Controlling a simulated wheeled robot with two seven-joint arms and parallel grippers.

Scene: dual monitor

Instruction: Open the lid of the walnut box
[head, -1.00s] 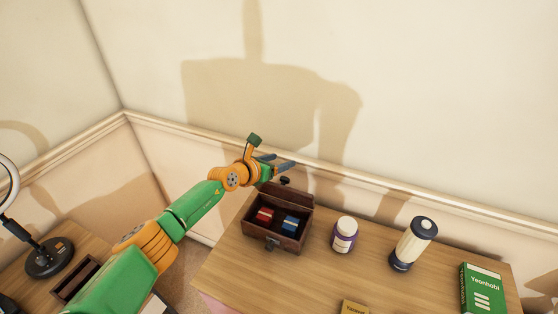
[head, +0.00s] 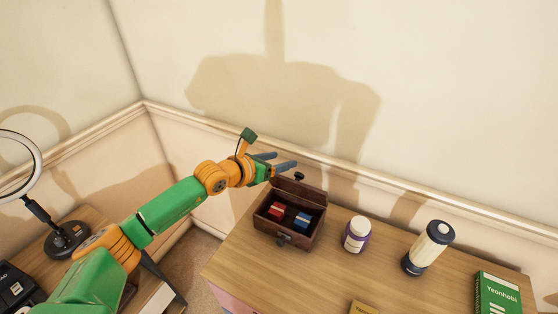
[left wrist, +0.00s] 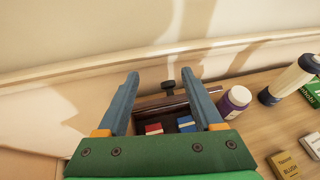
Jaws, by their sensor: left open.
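The walnut box (head: 268,229) stands on the wooden table with its lid (head: 305,193) raised at the back. A dark knob (head: 298,177) sits at the lid's top edge. A red item (head: 277,209) and a blue item (head: 302,220) lie inside. My left gripper (head: 286,160) is open and empty, behind and above the raised lid, apart from it as far as I can tell. In the left wrist view the open fingers (left wrist: 160,74) stand either side of the knob (left wrist: 168,86) in the picture. My right gripper is out of view.
A purple-labelled jar (head: 356,235) stands right of the box, then a cream and navy cylinder (head: 427,248) and a green box (head: 497,294). A yellow box (head: 362,308) is at the front. The wall (head: 450,120) rises behind. A ring lamp (head: 66,240) stands left.

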